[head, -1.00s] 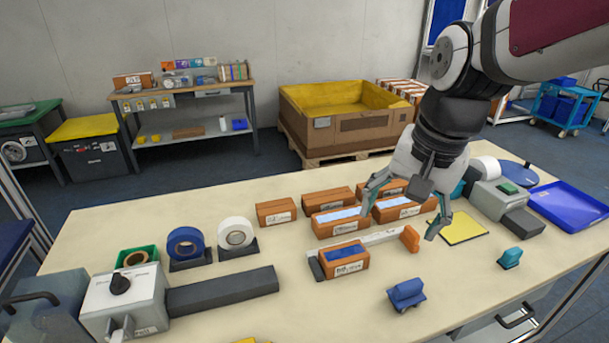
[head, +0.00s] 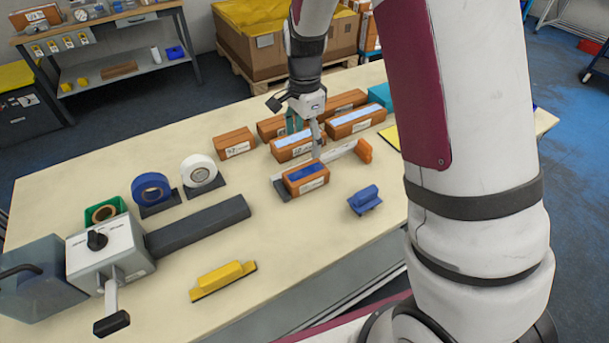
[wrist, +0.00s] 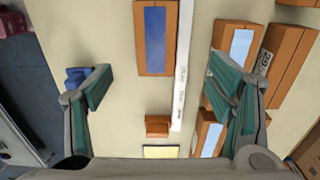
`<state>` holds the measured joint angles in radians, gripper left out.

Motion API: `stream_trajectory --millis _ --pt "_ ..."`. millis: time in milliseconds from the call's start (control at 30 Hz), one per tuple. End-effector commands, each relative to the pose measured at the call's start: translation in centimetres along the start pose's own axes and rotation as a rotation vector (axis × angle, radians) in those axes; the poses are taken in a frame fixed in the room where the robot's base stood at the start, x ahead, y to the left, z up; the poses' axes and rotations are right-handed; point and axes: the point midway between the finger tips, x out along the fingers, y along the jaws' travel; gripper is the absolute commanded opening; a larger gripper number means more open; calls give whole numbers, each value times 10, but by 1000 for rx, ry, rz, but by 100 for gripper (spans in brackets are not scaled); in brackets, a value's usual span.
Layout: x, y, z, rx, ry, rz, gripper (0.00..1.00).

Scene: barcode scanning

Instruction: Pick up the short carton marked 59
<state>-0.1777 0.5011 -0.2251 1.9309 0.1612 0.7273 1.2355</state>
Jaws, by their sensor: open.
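Several orange-brown cartons stand on the table. One label (wrist: 264,62) in the wrist view seems to contain a 59, though it is too small to be sure; it faces the camera on a plain-topped carton (wrist: 292,66) at the right. That carton is partly hidden in the head view (head: 268,129). In front of it is a carton with a light-blue top (head: 291,150). A dark-blue-topped carton (head: 306,183) lies nearer the front. My gripper (head: 305,140) is open and empty, pointing down above the cartons. In the wrist view its right finger overlaps the light-blue-topped carton.
Another carton (head: 235,145) stands left, one (head: 357,122) right. A blue block (head: 364,199), yellow block (head: 222,280) and tape rolls (head: 199,171) stand around.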

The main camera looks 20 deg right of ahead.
Motion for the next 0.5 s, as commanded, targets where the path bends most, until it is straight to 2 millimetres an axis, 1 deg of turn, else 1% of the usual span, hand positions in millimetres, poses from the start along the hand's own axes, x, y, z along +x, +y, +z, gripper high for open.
stream_trajectory --millis 33,200,500 --pt "11 2 0 1 -1 5 75" --pt "39 2 0 -1 -1 3 75" --pt "61 4 0 -2 -1 3 75"
